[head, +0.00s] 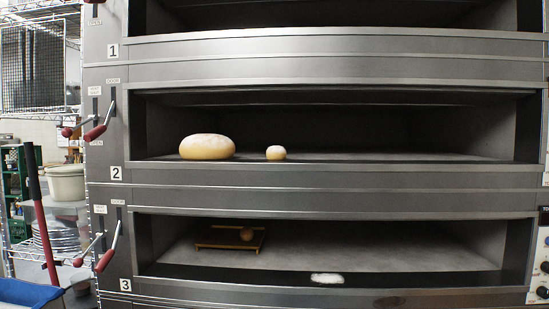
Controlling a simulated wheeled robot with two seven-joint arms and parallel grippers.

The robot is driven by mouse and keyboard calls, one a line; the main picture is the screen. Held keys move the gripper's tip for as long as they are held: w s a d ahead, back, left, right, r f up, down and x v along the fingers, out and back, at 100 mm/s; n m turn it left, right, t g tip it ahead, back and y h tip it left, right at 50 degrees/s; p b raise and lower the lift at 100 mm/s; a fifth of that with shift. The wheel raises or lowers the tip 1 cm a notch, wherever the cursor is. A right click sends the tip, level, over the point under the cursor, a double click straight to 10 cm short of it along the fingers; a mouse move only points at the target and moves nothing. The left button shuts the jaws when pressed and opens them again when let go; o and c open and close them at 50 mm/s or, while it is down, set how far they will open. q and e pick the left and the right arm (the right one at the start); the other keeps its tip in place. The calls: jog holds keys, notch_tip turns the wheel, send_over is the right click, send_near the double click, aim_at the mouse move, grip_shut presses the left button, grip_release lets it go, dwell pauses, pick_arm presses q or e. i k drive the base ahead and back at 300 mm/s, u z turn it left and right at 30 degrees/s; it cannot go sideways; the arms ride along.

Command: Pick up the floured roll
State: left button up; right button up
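A small round roll (276,153), pale with a whitish top, sits near the front edge of oven deck 2 (330,160). A much larger round loaf (207,147), golden with a pale dusted top, sits to its left on the same deck, with a gap between them. A flat white patch or piece (327,279) lies at the front of deck 3; I cannot tell if it is flour or an object. Neither of my grippers is in view.
Deck 3 also holds a low brown wooden stand (215,241) with a brown ball (247,234) at it. Red-handled levers (96,132) stick out left of the decks. A wire rack (35,65) stands at far left. Deck 2 is clear right of the roll.

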aim_at(273, 153)
jog(key=k, duration=0.85)
jog(key=u, duration=0.85)
jog(key=i, duration=1.95)
jog(key=z, duration=0.9)
